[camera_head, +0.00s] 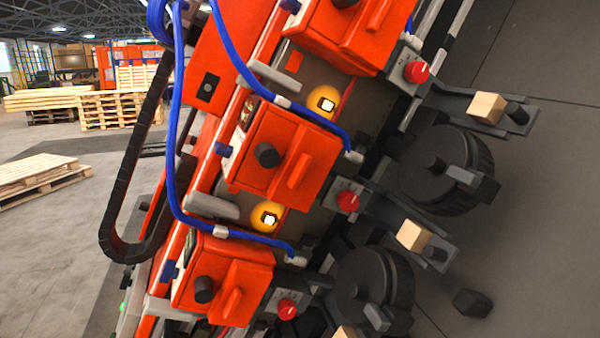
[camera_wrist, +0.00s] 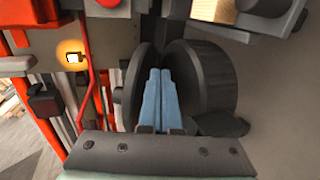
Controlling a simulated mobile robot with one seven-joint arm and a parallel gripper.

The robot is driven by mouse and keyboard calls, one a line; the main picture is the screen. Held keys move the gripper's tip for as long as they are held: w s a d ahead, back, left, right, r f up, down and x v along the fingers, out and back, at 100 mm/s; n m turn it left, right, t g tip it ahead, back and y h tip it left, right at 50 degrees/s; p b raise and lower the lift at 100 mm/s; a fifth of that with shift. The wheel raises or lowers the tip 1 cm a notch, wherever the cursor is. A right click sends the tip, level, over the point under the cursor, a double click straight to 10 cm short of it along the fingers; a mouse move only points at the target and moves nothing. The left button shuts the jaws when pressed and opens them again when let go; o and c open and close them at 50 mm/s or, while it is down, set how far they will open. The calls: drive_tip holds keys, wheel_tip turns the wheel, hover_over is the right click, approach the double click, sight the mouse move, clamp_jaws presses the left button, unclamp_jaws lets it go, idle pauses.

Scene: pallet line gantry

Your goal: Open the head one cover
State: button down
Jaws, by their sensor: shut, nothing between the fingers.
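Several orange heads stand in a slanting row in the head view. The middle head (camera_head: 280,160) and the lower head (camera_head: 222,280) each show a black knob and a raised orange bar on the face. The upper head (camera_head: 345,30) is partly cut off by the top edge. Their covers look shut. I cannot tell which is head one. My gripper (camera_wrist: 159,72) shows in the wrist view, with its two blue fingers together and nothing between them. It is in front of a dark wheel (camera_wrist: 205,75); I cannot tell whether they touch. My gripper does not show in the head view.
Red knobs (camera_head: 416,71), dark wheels (camera_head: 445,170) and brackets with wooden blocks (camera_head: 487,107) stick out on the right. Blue hoses (camera_head: 176,120) loop over the heads. A lit yellow lamp (camera_head: 326,104) sits between heads. Pallets (camera_head: 40,175) stand at left.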

drive_tip(key=shift+a+r, duration=0.1)
drive_tip(key=shift+a, duration=0.05)
drive_tip(key=shift+w+a+r, duration=0.1)
drive_tip(key=shift+a+r, duration=0.15)
drive_tip(key=shift+a, duration=0.3)
drive_tip(key=shift+w+a+r, duration=0.1)
drive_tip(key=shift+a+r, duration=0.15)
drive_tip(key=shift+a, duration=0.3)
drive_tip(key=shift+w+a+r, duration=0.25)
drive_tip(key=shift+a, duration=0.35)
drive_tip(key=shift+w+a+r, duration=0.2)
drive_tip(key=shift+a+r, duration=0.05)
drive_tip(key=shift+a, duration=0.3)
